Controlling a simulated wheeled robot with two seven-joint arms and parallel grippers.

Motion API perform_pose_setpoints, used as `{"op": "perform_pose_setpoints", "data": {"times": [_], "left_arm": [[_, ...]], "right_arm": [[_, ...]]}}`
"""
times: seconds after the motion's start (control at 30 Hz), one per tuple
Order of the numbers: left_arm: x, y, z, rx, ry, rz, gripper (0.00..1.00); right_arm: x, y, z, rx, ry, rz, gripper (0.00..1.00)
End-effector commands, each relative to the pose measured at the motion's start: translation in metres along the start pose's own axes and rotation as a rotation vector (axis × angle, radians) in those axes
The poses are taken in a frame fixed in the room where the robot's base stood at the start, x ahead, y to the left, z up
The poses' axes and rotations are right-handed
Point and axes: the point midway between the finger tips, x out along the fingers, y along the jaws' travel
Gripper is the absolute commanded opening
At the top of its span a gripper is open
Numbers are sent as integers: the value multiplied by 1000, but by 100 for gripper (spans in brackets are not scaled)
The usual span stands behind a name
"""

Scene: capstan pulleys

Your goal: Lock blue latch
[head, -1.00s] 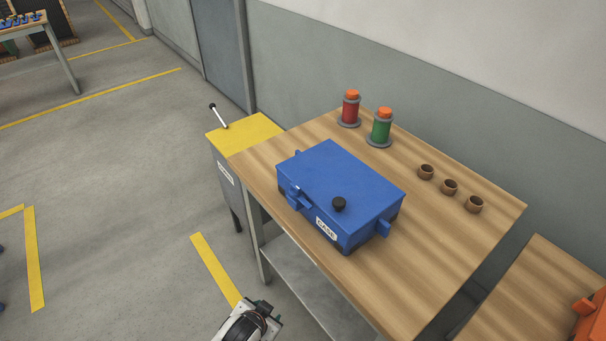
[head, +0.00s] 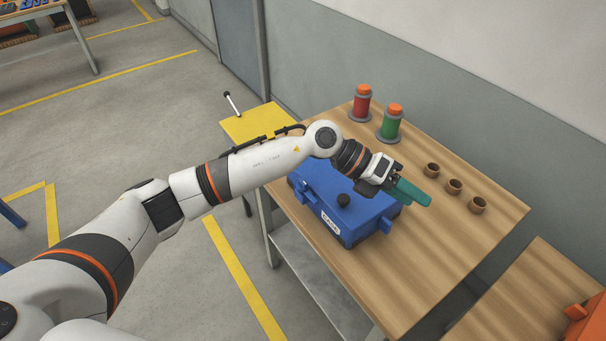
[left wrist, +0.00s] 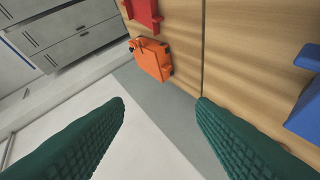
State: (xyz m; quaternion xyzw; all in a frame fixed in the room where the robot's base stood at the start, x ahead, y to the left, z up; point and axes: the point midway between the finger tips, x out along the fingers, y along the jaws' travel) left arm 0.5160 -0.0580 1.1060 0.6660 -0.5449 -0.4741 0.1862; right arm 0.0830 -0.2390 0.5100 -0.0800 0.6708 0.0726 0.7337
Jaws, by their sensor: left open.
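The blue case (head: 335,226) stands on the wooden table, its lid down, with a black knob (head: 343,200) on top. A small blue latch part (head: 307,196) shows on its front left side; I cannot tell its lock state. A blue tab (head: 386,225) sticks out at its right end. My left gripper (head: 411,192), with dark green fingers, is above the case's back right part and hides some of the lid. In the left wrist view the gripper (left wrist: 161,101) is open and empty; part of the blue case (left wrist: 306,112) shows at the right edge. My right gripper is out of view.
A red spool (head: 361,103) and a green spool (head: 390,123) stand at the table's back. Three brown cups (head: 454,187) stand in a row to the right. An orange case (left wrist: 150,58) sits on the neighbouring table. The table's front right is clear.

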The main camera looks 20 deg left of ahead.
Motion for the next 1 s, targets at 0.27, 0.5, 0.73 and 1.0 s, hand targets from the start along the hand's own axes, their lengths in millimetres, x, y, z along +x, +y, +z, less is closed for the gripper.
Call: {"op": "perform_pose_setpoints", "data": {"times": [0.27,0.5,0.73,1.0], "left_arm": [[-157,-106,-7,96,-518,-749,51],[-216,-118,-10,43,-628,-943,51],[-201,-143,7,41,-631,-940,51],[-177,-183,33,42,-629,-938,51]], "right_arm": [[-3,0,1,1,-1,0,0],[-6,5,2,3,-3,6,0],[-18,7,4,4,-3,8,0],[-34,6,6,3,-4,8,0]]}}
